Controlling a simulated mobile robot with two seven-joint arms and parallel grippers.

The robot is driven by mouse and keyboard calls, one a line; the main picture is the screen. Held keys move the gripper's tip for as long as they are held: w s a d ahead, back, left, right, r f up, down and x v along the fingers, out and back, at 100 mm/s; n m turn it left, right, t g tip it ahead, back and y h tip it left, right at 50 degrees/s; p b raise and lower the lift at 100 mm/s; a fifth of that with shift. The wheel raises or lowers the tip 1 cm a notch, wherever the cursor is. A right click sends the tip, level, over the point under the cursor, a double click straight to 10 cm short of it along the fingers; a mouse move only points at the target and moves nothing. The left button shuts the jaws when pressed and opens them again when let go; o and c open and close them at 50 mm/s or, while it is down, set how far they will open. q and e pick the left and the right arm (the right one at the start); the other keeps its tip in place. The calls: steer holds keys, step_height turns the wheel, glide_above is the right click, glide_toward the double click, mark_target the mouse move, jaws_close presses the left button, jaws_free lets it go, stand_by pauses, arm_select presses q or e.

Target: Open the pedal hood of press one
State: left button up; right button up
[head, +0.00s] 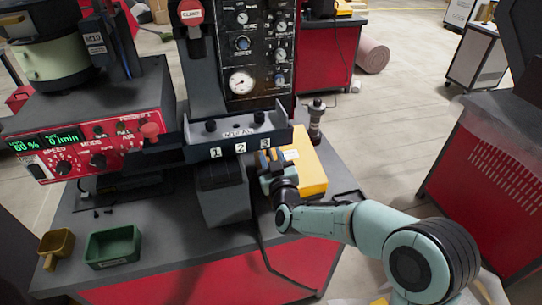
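My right gripper (266,180) is at the middle of the head view, just below the numbered grey tray. It sits between a dark block (222,198) on its left and a yellow box-like thing (307,168) on its right. Its fingertips are small and partly hidden, so I cannot tell whether they are open or touch anything. The press (240,60) stands behind, with a black panel of gauges and knobs. I cannot make out for sure which part is the pedal hood. My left gripper is not in view.
The grey tray (238,136) marked 1, 2, 3 hangs above the gripper. A red feeder control box (95,140) stands at left. A green bin (113,247) and a yellow scoop (55,247) lie at the front left. A red cabinet (500,170) stands at right, beyond clear floor.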

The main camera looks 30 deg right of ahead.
steer(key=shift+w+d, duration=0.1)
steer(key=shift+w, duration=0.1)
jaws_close()
